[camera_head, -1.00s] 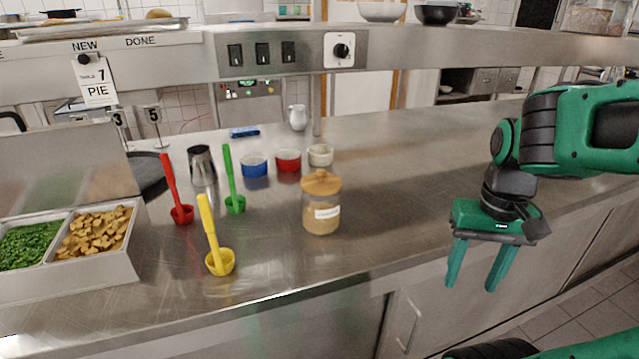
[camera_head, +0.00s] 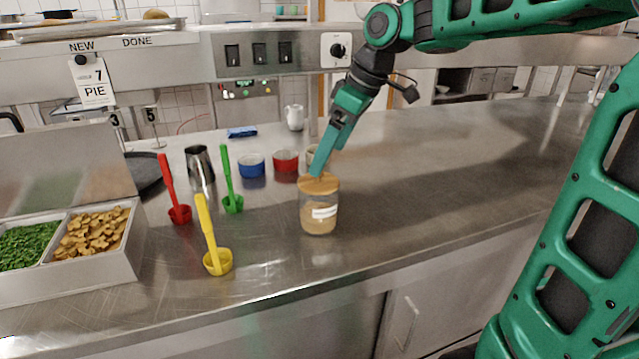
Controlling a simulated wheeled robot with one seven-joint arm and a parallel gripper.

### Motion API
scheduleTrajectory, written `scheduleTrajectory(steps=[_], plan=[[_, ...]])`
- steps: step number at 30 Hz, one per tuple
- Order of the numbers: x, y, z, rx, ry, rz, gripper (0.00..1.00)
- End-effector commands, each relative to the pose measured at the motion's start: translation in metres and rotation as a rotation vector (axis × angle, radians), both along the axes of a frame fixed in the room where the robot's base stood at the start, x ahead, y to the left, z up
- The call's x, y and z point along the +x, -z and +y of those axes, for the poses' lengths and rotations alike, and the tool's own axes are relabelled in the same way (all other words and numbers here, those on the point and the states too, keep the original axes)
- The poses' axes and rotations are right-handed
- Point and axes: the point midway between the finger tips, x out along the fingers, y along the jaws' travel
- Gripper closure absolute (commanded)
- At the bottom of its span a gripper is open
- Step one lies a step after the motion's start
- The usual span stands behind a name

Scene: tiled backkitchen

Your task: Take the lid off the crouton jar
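The crouton jar (camera_head: 320,221) is clear with a white label and light brown contents, and it stands upright on the steel counter. Its round wooden lid (camera_head: 326,186) sits on top. My gripper (camera_head: 318,174) points down from the upper right, with its fingertips at the knob on the lid. I see the fingers edge-on, one behind the other, so the gap between them and any hold on the knob are hidden.
Red (camera_head: 179,213), green (camera_head: 232,204) and yellow (camera_head: 217,261) ladles stand left of the jar. Blue (camera_head: 251,166) and red (camera_head: 285,161) bowls and a metal cup (camera_head: 200,165) are behind. A steel shelf (camera_head: 420,47) crosses above. The counter's right side is clear.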

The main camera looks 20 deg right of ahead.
Motion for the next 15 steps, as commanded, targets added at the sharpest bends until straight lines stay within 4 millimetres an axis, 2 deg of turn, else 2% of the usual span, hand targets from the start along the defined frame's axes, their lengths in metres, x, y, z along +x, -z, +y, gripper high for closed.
scheduleTrajectory(steps=[3, 10, 15], plan=[[0.003, 0.013, 0.003, 0.0, 0.003, 0.002, 0.06], [0.008, 0.028, 0.004, 0.0, 0.005, 0.003, 0.06], [0.015, 0.051, 0.006, -0.001, 0.005, 0.005, 0.06]])
